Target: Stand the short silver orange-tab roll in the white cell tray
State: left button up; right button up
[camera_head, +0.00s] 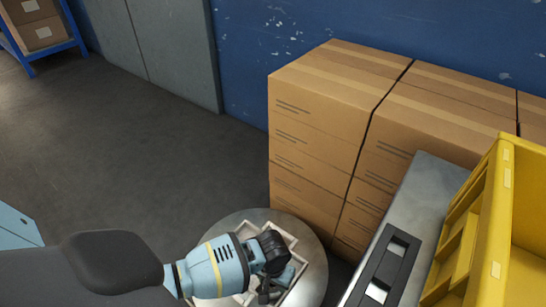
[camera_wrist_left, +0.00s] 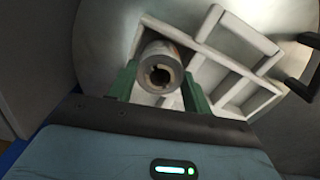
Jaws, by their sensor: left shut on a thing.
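My left gripper (camera_head: 273,284) is over the white cell tray (camera_head: 294,238), which lies on a round metal table (camera_head: 316,262). In the left wrist view, the green fingers of my left gripper (camera_wrist_left: 160,84) are shut on a silver roll (camera_wrist_left: 161,66), seen nearly end-on with its dark hollow core facing the camera. The roll is at the left cell of the tray (camera_wrist_left: 211,22). I cannot tell whether its lower end is inside the cell or above it. No orange tab is clear. My right gripper is not in view.
Stacked cardboard boxes (camera_head: 315,130) stand behind the table. A grey bench (camera_head: 432,190) with a black frame (camera_head: 388,268) and a yellow bin (camera_head: 496,190) are on the right. Open floor lies to the left.

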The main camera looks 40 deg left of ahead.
pick_arm(q)
jog(key=shift+f, duration=0.1)
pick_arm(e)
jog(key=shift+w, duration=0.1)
pick_arm(q)
jog(key=o, duration=1.1)
jog(key=shift+c, duration=0.2)
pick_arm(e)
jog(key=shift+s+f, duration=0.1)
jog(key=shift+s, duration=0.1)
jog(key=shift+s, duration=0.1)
pick_arm(q)
notch_tip(320, 180, up, 12)
jog(key=p, duration=0.6)
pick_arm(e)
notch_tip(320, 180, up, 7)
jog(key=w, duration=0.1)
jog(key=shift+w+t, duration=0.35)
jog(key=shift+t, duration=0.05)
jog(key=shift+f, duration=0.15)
